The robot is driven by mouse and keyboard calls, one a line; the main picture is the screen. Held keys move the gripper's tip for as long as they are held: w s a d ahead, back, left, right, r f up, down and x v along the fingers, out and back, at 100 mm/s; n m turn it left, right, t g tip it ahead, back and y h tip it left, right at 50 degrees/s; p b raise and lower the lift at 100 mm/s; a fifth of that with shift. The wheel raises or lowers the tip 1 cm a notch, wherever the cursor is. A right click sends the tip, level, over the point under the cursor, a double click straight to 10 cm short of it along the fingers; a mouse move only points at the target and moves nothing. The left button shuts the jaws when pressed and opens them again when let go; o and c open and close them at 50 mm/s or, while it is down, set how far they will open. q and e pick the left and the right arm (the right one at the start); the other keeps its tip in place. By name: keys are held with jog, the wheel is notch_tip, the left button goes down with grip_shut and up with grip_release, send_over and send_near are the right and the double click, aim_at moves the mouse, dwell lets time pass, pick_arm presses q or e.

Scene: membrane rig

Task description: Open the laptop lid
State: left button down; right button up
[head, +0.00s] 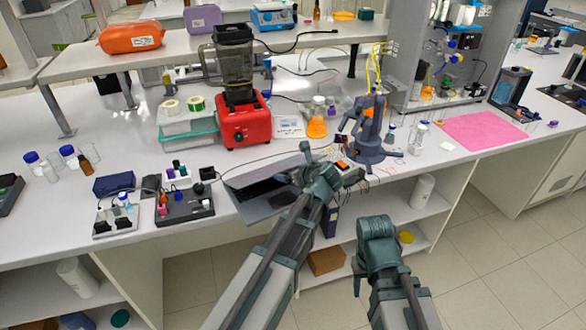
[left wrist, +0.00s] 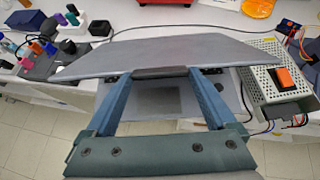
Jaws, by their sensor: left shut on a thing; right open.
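The grey laptop shows in the head view at the front edge of the bench, partly behind my left arm. In the left wrist view its lid (left wrist: 150,55) stands raised at an angle, and the base (left wrist: 225,88) with a dark touchpad shows beneath it. My left gripper (head: 300,172) is at the laptop. Its two blue fingers in the left wrist view (left wrist: 162,74) reach the near edge of the lid and are shut on it. The exact contact is partly hidden. My right gripper (head: 378,228) is open and empty, low in front of the bench, away from the laptop.
A power supply box with an orange switch (left wrist: 285,82) stands close to the laptop's right. A red blender (head: 240,120) and a blue-grey robot arm (head: 368,135) stand behind. Cables run nearby.

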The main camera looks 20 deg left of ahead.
pick_arm(q)
jog(key=w+a+r+g+h+p, duration=0.3)
jog(key=w+a+r+p, duration=0.3)
jog(key=r+p, duration=0.5)
jog(key=w+a+p, duration=0.4)
jog(key=w+a, duration=0.9)
jog(key=a, duration=0.1)
jog(key=shift+w+a+p, duration=0.3)
jog(key=shift+w+p, duration=0.05)
jog(key=shift+w, duration=0.05)
jog(key=shift+r, duration=0.1)
grip_release()
jog(key=shift+s+d+r, duration=0.1)
jog(key=shift+d, duration=0.05)
